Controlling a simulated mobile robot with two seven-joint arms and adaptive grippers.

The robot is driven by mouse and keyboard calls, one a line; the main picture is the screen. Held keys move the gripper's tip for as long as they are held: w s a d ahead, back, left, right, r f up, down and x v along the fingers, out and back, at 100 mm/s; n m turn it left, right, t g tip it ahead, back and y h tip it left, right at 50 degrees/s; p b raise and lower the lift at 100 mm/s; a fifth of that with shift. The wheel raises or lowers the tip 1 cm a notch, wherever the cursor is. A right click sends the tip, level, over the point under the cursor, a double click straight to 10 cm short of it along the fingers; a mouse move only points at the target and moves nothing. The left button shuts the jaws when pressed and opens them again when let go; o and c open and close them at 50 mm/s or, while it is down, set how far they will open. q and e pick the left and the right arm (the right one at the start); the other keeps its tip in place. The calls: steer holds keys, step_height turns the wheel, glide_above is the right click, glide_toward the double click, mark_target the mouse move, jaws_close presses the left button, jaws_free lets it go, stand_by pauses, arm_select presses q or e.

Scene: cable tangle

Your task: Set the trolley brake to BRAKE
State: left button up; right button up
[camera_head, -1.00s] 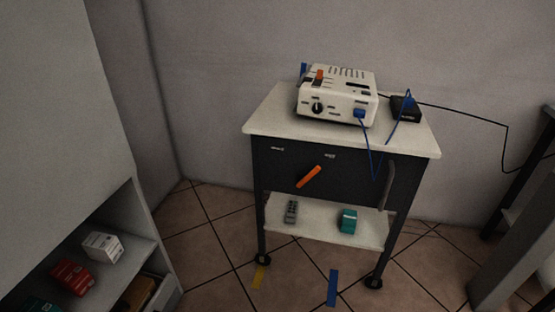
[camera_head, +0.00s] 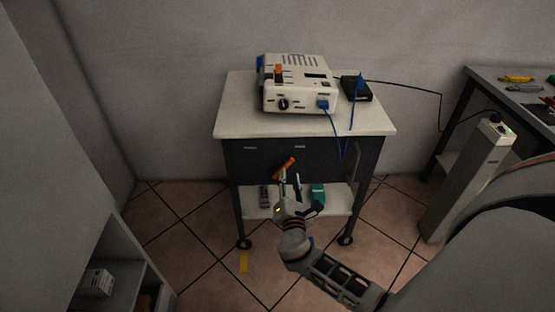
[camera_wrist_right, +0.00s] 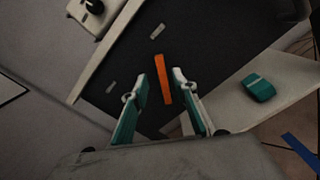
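The trolley (camera_head: 237,125) has a white top and a dark front panel. An orange lever (camera_head: 285,167) on that panel is tilted, its upper end to the right. Two small pale labels sit above it, the left (camera_head: 250,148) and the right (camera_head: 300,147); their text is too small to read. My right gripper (camera_head: 291,184) is in front of the panel, just below the lever. In the right wrist view, the lever (camera_wrist_right: 162,80) shows between the open, apart fingers of the right gripper (camera_wrist_right: 166,90). Contact is not visible. My left gripper is out of view.
A cream device (camera_head: 300,96) with a blue cable and a black box (camera_head: 356,89) stand on the trolley. A grey vertical handle (camera_head: 353,163) is at the panel's right. A pale post (camera_head: 467,180) and a workbench (camera_head: 480,85) stand right, a shelf unit (camera_head: 125,250) left.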

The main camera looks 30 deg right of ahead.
mark_target(289, 165)
steer(key=x, duration=0.7)
steer(key=shift+w+d+f+b, duration=0.1)
steer(key=shift+d+b, duration=0.05)
steer(key=shift+b, duration=0.15)
jaws_close()
